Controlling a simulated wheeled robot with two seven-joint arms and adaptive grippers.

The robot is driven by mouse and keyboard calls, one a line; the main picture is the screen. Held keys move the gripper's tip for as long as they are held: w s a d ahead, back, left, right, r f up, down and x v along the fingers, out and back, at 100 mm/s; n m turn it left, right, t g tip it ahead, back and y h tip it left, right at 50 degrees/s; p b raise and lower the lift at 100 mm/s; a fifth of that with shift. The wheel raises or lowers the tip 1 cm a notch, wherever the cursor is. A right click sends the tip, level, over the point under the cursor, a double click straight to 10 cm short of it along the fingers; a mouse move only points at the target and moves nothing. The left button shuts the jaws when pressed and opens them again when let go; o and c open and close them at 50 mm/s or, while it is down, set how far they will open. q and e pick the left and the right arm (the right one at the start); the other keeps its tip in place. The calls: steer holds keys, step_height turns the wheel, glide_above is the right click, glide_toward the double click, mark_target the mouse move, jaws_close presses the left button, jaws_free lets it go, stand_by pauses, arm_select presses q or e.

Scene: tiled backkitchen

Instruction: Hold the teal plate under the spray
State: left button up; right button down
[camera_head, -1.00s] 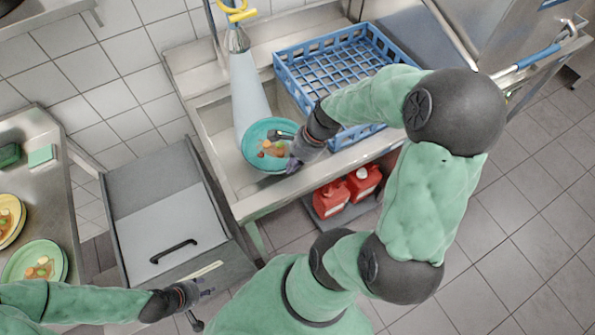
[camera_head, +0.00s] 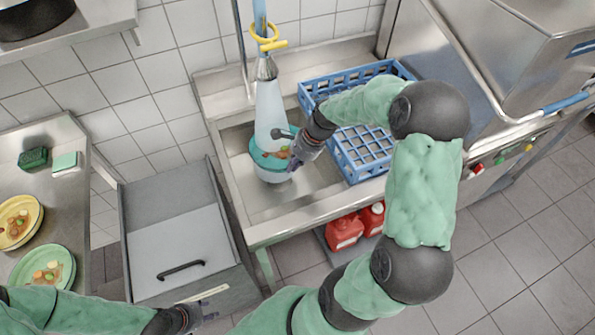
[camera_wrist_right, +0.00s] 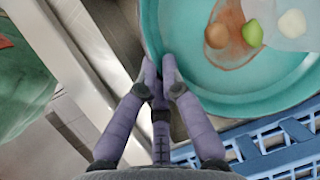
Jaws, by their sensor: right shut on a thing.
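The teal plate (camera_head: 262,160) is over the left basin of the sink, inside the pale spray cone (camera_head: 268,105) that falls from the nozzle (camera_head: 265,68). The spray partly veils it. Food scraps and a brown smear are on the plate (camera_wrist_right: 215,78) in the right wrist view. My right gripper (camera_head: 292,161) is shut on the plate's near right rim; its fingers (camera_wrist_right: 158,75) pinch the edge in the wrist view. My left gripper (camera_head: 192,318) is low at the left, away from the plate, its fingers partly cut off by the frame.
A blue rack (camera_head: 365,150) stands right of the basin, close to my right forearm. Left are a grey bin (camera_head: 175,230) and a counter with a yellow plate (camera_head: 37,208) and a green plate (camera_head: 65,257), both with scraps. Red canisters (camera_head: 344,232) stand below the sink.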

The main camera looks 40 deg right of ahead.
mark_target(284, 157)
steer(key=shift+w+d+f, duration=0.3)
steer(key=shift+w+f, duration=0.05)
steer(key=shift+w, duration=0.65)
steer(key=shift+w+d+f, duration=0.3)
steer(key=shift+w, duration=0.65)
steer(key=shift+w+d+f, duration=0.3)
steer(key=shift+w+f, duration=0.05)
steer(key=shift+w, duration=0.65)
steer(key=shift+d, duration=0.1)
steer(key=shift+s+d+p, duration=0.15)
steer(key=shift+s+d, duration=0.1)
steer(key=shift+d, duration=0.45)
steer(key=shift+s+d+p, duration=0.15)
steer(key=shift+s+d, duration=0.05)
steer(key=shift+d, duration=0.45)
steer(key=shift+a, duration=0.1)
